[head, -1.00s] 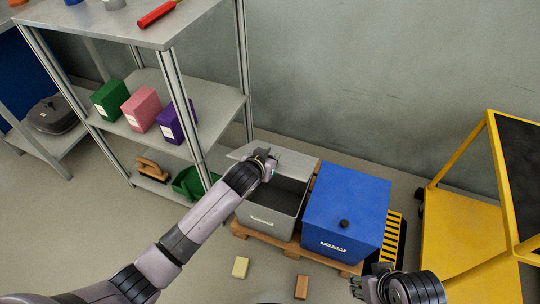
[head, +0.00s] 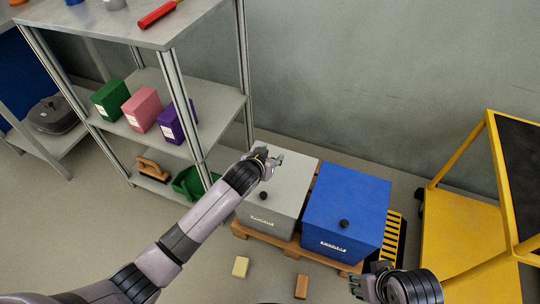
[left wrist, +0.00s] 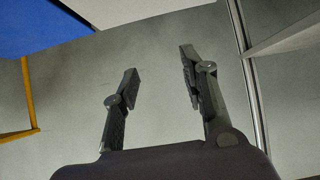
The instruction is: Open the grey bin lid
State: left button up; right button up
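The grey bin (head: 262,222) stands on a wooden pallet next to the blue bin. Its grey lid (head: 288,178) now lies flat over the bin, with a dark round knob (head: 263,196) near its front. My left gripper (head: 274,161) is above the rear left part of the lid. In the left wrist view its two fingers (left wrist: 158,85) are spread apart with nothing between them. My right gripper (head: 372,279) is low at the lower right, away from the bins; its finger opening is too small to judge.
The blue bin (head: 345,211) has its lid down, right beside the grey bin. A metal shelf (head: 215,118) stands close on the left. A yellow cart (head: 465,235) is at the right. A yellow block (head: 240,267) and a brown block (head: 301,286) lie on the floor in front.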

pick_arm(q)
jog(key=shift+s, duration=0.1)
jog(key=v, duration=1.2)
dwell(0.4)
